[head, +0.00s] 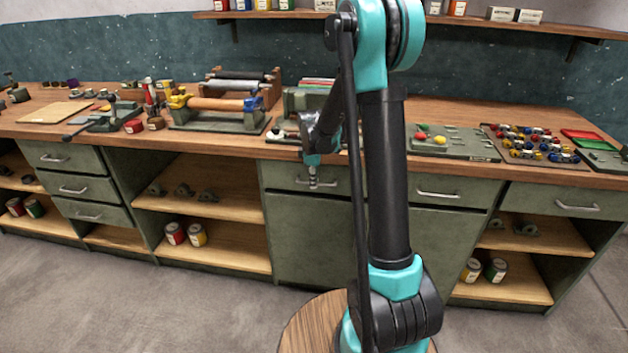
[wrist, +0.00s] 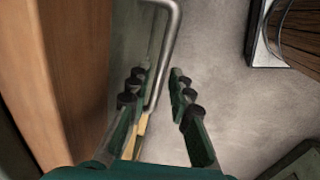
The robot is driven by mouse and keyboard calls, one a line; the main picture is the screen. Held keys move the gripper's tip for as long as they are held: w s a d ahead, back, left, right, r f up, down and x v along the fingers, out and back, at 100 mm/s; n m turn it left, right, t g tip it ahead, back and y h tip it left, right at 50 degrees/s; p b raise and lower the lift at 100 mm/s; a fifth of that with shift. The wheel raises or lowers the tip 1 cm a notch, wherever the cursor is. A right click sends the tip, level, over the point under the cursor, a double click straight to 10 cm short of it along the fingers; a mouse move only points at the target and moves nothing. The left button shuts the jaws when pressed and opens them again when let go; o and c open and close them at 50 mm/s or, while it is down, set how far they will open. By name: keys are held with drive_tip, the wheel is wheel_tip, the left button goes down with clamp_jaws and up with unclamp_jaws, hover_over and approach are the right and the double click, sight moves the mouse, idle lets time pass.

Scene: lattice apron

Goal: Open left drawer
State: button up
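My gripper (head: 313,180) is low in front of the middle cabinet's left-hand drawer (head: 282,176), at its metal handle (head: 330,184). In the wrist view my gripper (wrist: 158,90) is open. The handle (wrist: 168,50) runs down between its two fingers, nearer the left finger; I cannot tell if they touch. This drawer looks shut. To its right is a similar shut drawer with a handle (head: 438,195). The task names a left drawer; a stack of drawers (head: 88,190) also stands farther left.
The wooden worktop (head: 240,143) overhangs the drawers and carries tools and trays. Open shelves (head: 200,210) with cans lie to the left. A round wooden surface (head: 305,325) is low in front. The grey floor (head: 150,300) is clear.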

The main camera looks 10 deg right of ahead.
clamp_jaws()
idle(0.3)
drive_tip(key=s+a, duration=0.3)
drive_tip(key=s, duration=0.7)
drive_tip(key=s+a, duration=0.3)
drive_tip(key=s, duration=0.7)
drive_tip(key=s+a, duration=0.4)
drive_tip(key=s, duration=0.6)
unclamp_jaws()
